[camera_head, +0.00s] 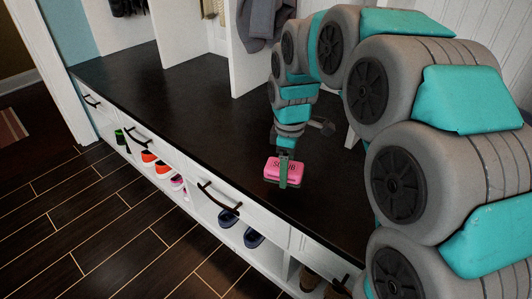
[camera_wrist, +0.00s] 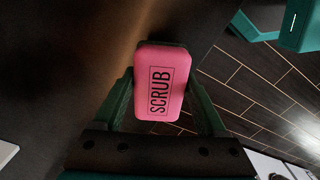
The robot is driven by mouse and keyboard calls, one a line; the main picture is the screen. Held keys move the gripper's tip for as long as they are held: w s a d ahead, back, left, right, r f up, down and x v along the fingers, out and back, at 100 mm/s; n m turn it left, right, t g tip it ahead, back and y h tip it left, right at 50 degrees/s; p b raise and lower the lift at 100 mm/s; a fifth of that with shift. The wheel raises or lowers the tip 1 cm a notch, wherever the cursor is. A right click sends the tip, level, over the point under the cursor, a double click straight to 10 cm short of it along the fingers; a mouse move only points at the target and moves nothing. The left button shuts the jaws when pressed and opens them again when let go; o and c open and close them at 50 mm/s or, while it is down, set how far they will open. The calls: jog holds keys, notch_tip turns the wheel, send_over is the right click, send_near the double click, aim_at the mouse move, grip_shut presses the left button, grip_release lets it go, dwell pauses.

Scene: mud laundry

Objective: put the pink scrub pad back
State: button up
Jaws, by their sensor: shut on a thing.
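The pink scrub pad (camera_head: 280,168) has a dark underside and the word SCRUB on its face. My gripper (camera_head: 283,172) is shut on it, near the front edge of the dark bench top. In the wrist view the pad (camera_wrist: 160,82) sits between the two green fingers of my gripper (camera_wrist: 160,100), with its printed face toward the camera. I cannot tell whether the pad touches the bench top or hangs just above it.
The dark bench top (camera_head: 165,95) is mostly clear. Below it are white drawers with black handles (camera_head: 218,196) and open cubbies with shoes (camera_head: 254,238). A grey garment (camera_head: 262,20) hangs at the back. Dark tiled floor (camera_head: 85,225) lies in front.

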send_over(264, 162)
jog(key=shift+f+p, duration=0.4)
jog(key=shift+f, duration=2)
jog(key=shift+f, duration=0.2)
jog(key=o, duration=1.2)
jog(key=shift+o, duration=0.2)
jog(key=shift+r, duration=0.15)
